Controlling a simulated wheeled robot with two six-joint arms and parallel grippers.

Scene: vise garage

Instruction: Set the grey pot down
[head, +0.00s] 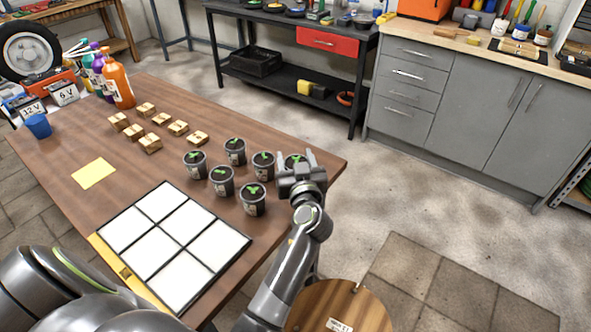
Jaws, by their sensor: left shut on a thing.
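My left gripper (298,167) is at the right edge of the brown table (60,165), shut on a grey pot (289,165) with a green seedling. The gripper hides most of this pot, and I cannot tell whether its base touches the table. Several similar grey pots with seedlings stand upright just left of it, among them a near one (252,202) and a far one (235,153). A white tray (168,184) with dark dividing lines and several empty squares lies in front of the pots. My right gripper is not in view.
Small wooden blocks (150,143) lie behind the pots. A yellow sheet (94,173), a blue cup (38,126) and an orange bottle (118,86) are farther left. A round wooden stool top (340,308) is below the table's right edge.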

